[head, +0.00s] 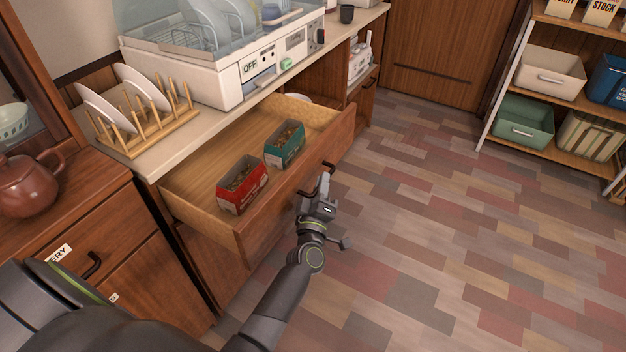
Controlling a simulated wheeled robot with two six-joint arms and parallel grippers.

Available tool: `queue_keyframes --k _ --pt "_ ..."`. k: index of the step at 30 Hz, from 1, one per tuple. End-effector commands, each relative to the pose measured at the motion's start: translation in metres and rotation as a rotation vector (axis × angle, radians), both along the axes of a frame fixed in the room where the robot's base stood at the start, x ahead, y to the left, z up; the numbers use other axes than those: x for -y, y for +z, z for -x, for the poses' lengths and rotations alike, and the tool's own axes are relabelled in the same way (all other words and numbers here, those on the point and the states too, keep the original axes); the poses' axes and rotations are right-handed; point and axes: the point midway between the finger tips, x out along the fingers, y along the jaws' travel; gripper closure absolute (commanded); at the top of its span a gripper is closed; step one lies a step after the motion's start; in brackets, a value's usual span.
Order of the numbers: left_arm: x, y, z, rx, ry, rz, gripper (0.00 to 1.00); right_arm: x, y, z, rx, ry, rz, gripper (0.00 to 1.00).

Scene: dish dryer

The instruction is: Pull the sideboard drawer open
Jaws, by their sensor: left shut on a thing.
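The sideboard drawer (216,170) is pulled well out from under the counter in the head view. It holds a red box (243,184) and a green box (285,144), both open-topped with brownish contents. The drawer front carries a dark handle (328,166) near its middle. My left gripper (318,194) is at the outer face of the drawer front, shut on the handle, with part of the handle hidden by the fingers. My right gripper is not in view.
A dish dryer (230,84) and a wooden plate rack (150,128) stand on the counter above the drawer. A brown teapot (27,182) sits at the left. The patterned floor (450,220) to the right is clear up to the shelf with bins.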

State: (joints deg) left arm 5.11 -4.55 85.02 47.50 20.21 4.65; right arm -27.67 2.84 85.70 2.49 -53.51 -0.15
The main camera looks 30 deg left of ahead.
Motion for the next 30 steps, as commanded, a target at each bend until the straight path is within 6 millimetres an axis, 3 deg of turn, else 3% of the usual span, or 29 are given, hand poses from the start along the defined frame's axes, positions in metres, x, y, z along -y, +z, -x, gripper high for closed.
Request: queue_keyframes --k 16,17,21,30 --pt "0.0048 -0.0014 0.001 -0.002 0.0 0.0 1.0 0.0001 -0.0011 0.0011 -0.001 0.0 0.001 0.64" --pt "0.0047 -0.0015 0.001 -0.002 0.0 0.0 0.85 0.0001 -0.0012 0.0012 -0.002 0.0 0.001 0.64" --pt "0.0047 -0.001 0.0008 -0.001 0.001 -0.001 0.67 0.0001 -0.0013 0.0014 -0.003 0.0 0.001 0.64" --pt "0.0049 -0.0007 0.0005 0.0 0.0 -0.001 0.67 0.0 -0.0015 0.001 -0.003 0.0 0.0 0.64"
